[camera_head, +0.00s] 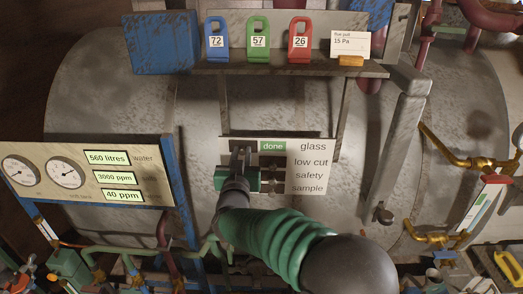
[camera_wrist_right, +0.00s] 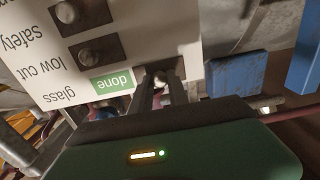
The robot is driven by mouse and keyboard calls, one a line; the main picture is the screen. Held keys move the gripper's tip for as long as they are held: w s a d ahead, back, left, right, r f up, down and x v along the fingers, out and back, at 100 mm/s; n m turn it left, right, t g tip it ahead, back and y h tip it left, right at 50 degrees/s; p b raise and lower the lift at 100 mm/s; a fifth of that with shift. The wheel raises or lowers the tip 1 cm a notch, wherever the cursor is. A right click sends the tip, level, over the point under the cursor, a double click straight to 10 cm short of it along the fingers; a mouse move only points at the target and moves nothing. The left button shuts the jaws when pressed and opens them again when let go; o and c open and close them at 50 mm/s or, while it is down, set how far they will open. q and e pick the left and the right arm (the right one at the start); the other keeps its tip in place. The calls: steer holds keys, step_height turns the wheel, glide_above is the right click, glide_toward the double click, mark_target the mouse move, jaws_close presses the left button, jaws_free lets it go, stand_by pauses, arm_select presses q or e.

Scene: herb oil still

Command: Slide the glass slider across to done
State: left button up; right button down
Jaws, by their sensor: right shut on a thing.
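A pale panel (camera_head: 309,185) on the tank has rows marked glass, low cut, safety and sample. A green "done" label (camera_head: 272,146) is in the glass row and is uncovered; it also shows in the wrist view (camera_wrist_right: 111,82). My right gripper (camera_head: 240,155) is at the left part of the glass row, left of the label. In the wrist view my right gripper (camera_wrist_right: 163,88) is shut on the glass slider's small knob (camera_wrist_right: 159,79), beside the label. The fingers and wrist hide most of the slider and the panel's lower left. My left gripper is not in view.
The dark low cut slider (camera_wrist_right: 97,50) and safety slider (camera_wrist_right: 76,13) sit close by. A shelf (camera_head: 290,69) with numbered tags is above. A gauge board (camera_head: 95,190) is left, and a grey lever bar (camera_head: 401,145) and brass valves (camera_head: 450,150) are right.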

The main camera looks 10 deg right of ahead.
steer(key=shift+w+a+r, duration=0.1)
steer(key=shift+a, duration=0.05)
steer(key=c, duration=1.6)
jaws_free()
steer(key=shift+o, duration=1.2)
steer(key=shift+w, duration=0.1)
steer(key=shift+o, duration=0.5)
steer(key=shift+w+a+f, duration=0.2)
steer(key=shift+a, duration=0.25)
steer(key=b+v, duration=0.5)
steer(key=v, duration=1.1)
steer(key=shift+s+a+b, duration=0.25)
steer(key=shift+s+b, duration=0.1)
steer(key=shift+d+f, duration=0.1)
steer(key=shift+d, duration=0.05)
